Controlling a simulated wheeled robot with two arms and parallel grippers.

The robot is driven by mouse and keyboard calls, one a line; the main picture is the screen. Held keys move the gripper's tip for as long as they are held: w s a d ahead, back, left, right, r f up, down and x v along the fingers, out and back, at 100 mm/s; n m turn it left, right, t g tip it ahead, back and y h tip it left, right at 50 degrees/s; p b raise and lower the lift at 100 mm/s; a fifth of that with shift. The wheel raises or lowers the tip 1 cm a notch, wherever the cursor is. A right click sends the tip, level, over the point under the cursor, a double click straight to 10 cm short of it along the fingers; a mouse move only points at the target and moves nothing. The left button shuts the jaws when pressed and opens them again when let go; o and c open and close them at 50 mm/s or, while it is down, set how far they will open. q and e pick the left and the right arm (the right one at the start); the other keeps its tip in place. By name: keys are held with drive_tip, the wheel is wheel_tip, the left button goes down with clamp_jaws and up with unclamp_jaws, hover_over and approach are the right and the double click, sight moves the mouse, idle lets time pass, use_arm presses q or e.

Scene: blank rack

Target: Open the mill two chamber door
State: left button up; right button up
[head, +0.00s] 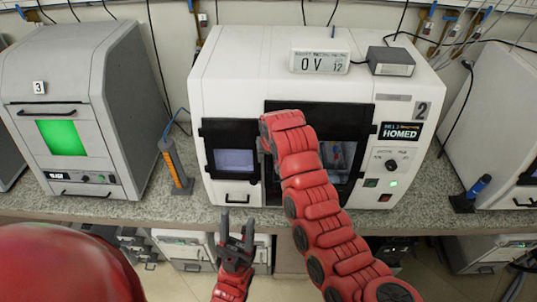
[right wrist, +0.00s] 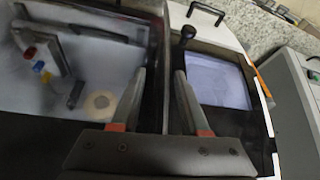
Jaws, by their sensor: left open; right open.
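Mill two is the white machine (head: 330,50) with the label 2 (head: 421,110), in the middle of the head view. Its dark-framed chamber door (head: 320,108) is on the front, partly hidden by my right arm. In the right wrist view the chamber interior (right wrist: 75,65) shows at left; I cannot tell whether the door is ajar. My right gripper (right wrist: 160,72) is open at the strip between the chamber and the screen panel (right wrist: 215,80). A black knob-ended bar (right wrist: 188,35) stands close to its right finger. My left gripper (head: 237,222) is open and empty, in front of the counter.
A grey machine labelled 3 (head: 75,75) with a green window stands at left. An orange-and-grey post (head: 174,165) stands between it and mill two. A small display box (head: 319,62) and grey box (head: 390,61) sit on mill two. Another white machine (head: 500,120) is at right.

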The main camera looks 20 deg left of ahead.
clamp_jaws()
idle(1.4)
